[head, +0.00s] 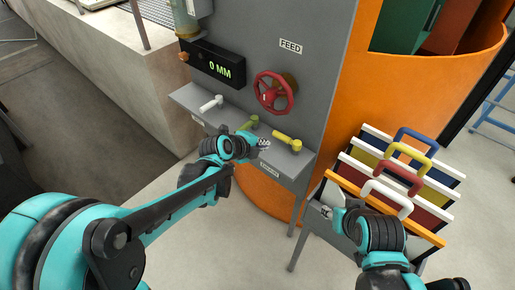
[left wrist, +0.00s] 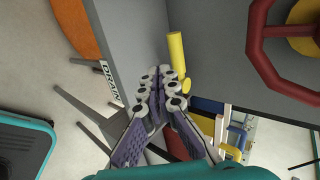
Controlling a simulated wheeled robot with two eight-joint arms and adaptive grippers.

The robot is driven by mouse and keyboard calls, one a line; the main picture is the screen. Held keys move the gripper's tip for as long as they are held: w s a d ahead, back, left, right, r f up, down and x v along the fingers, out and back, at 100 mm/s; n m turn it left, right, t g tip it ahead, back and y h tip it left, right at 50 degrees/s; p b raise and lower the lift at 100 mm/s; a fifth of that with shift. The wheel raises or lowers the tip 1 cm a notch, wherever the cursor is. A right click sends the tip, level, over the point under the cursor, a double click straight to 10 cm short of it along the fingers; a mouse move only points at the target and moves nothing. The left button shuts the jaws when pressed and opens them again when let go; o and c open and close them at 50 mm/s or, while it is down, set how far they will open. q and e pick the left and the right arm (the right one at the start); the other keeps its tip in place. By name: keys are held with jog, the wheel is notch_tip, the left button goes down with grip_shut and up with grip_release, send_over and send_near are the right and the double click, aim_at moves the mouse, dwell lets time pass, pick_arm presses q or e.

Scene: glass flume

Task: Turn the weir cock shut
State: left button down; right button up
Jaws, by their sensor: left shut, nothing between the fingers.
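Three cocks stand on the grey ledge (head: 225,115): a white one (head: 211,104), a green one (head: 250,123) and a yellow one (head: 287,141). I cannot read which is the weir cock. My left gripper (head: 262,143) is shut and empty, between the green and yellow cocks, over the ledge's front. In the left wrist view its closed fingertips (left wrist: 162,76) are close to the yellow cock (left wrist: 176,52); contact is unclear. A DRAIN label (left wrist: 110,82) is on the ledge's front edge. My right gripper (head: 335,208) is by the panel rack; its fingers are unclear.
A red handwheel (head: 273,92) marked FEED is above the ledge, beside a display (head: 212,64) reading 0 MM. An orange column (head: 340,85) is at right. A rack (head: 318,222) of panels with coloured handles stands at lower right.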

aim_at(278, 137)
pick_arm(q)
jog(key=x, duration=0.2)
jog(key=b+x, duration=0.1)
jog(key=x, duration=0.1)
jog(key=r+b+x, duration=0.1)
jog(key=shift+w+d+f, duration=0.3)
jog(key=shift+w+d, duration=0.1)
jog(key=shift+w, duration=0.15)
jog(key=shift+w+d, duration=0.3)
jog(key=shift+w, duration=0.15)
jog(key=shift+w+d, duration=0.25)
jog(key=shift+w, duration=0.35)
